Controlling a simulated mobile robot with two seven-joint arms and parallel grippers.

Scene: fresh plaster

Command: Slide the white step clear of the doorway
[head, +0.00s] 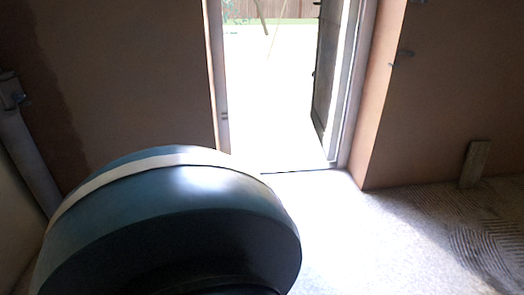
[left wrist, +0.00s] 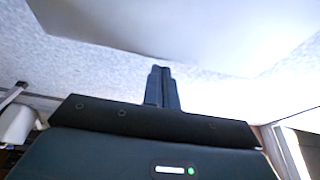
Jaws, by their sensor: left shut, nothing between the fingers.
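A broad, smooth pale surface (left wrist: 180,25) fills the top of the left wrist view, with speckled floor around its edge; it looks like the white step, but only part shows. My left gripper (left wrist: 160,70) is shut and empty, its fingertips close to that surface's edge in the picture. I cannot tell whether they touch it. The doorway (head: 275,110) stands bright at the back middle of the head view. I cannot make out the step in the head view, where a large blue and black rounded part, seemingly mine, covers the lower left. My right gripper is not in view.
A dark door leaf (head: 325,75) stands open at the doorway's right side. Speckled floor (head: 345,235) lies clear in front and to the right. A small upright board (head: 474,163) leans at the right wall. A white object (left wrist: 16,123) shows at the wrist view's left edge.

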